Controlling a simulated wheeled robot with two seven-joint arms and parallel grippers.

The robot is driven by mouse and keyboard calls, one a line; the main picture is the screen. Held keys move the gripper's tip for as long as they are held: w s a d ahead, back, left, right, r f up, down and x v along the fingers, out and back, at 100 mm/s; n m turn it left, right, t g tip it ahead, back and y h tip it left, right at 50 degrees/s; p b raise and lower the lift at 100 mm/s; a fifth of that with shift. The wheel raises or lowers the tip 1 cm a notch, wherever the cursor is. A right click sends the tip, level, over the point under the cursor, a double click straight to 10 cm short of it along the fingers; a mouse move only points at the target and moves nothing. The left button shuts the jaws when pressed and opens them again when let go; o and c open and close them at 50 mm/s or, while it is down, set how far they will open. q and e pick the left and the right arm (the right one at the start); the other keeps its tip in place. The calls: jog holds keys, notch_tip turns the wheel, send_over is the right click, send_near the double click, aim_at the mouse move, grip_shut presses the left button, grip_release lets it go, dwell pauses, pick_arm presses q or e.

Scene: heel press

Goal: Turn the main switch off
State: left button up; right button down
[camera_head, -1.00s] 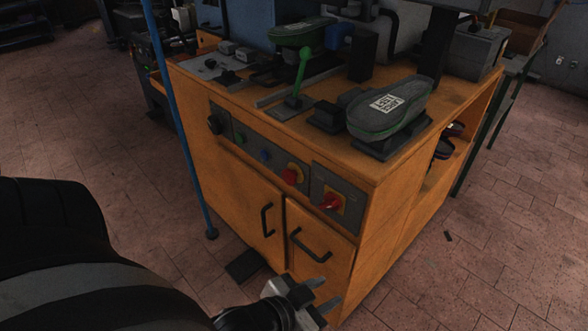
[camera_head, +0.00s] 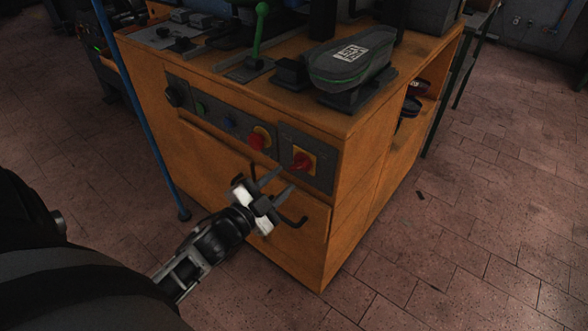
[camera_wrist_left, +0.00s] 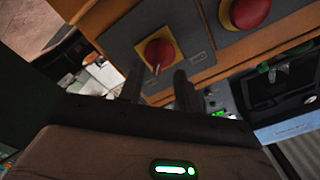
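The main switch (camera_head: 302,160) is a red rotary knob on a yellow plate, set in a grey panel at the right end of the cabinet's front. In the left wrist view the red knob (camera_wrist_left: 158,52) shows a small white mark toward its lower edge. My left gripper (camera_head: 282,179) is below and a little left of the switch in the head view, in front of the cabinet door. Its two fingers (camera_wrist_left: 158,82) stand apart with nothing between them, and the knob is just beyond their tips, apart from them. My right gripper is not in view.
A red button (camera_head: 260,138) on yellow, a blue button (camera_head: 229,122) and a green button (camera_head: 200,108) sit left of the switch. Door handles are close behind the left gripper. A blue pole (camera_head: 138,105) stands left. A grey shoe form (camera_head: 350,62) lies on top.

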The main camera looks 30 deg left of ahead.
aim_at(296, 168)
pick_arm(q)
jog(key=w, duration=0.5)
jog(key=shift+w+d, duration=0.2)
grip_shut()
